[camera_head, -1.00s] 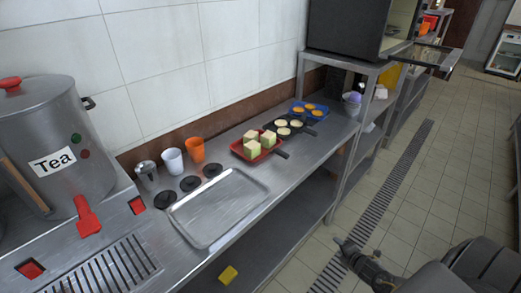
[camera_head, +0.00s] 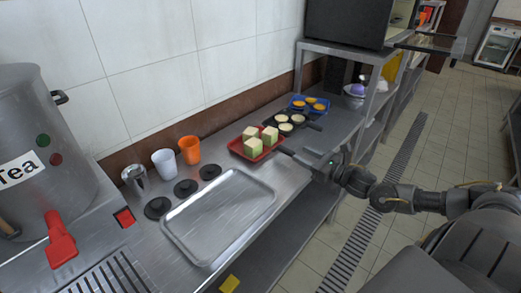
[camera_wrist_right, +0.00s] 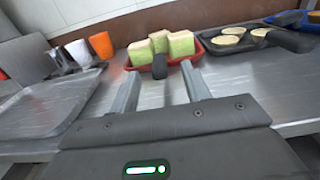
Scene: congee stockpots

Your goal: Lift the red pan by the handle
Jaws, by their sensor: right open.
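The red pan (camera_head: 262,155) sits on the steel counter and holds several pale green and cream cubes. Its dark handle (camera_head: 287,151) points right, toward my right gripper (camera_head: 305,160). In the right wrist view the red pan (camera_wrist_right: 178,62) is ahead. Its handle (camera_wrist_right: 160,66) points toward me, between the lines of the two fingers. My right gripper (camera_wrist_right: 164,86) is open with nothing between its fingers. The handle end appears just beyond the fingertips; I cannot tell the exact gap. My left gripper is not in view.
Behind the red pan stand a black pan (camera_head: 272,120) with round pale pieces and a blue tray (camera_head: 296,103) with orange pieces. A metal tray (camera_head: 215,238), a white cup (camera_head: 165,163) and an orange cup (camera_head: 189,150) are to the left. The wall runs along the back.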

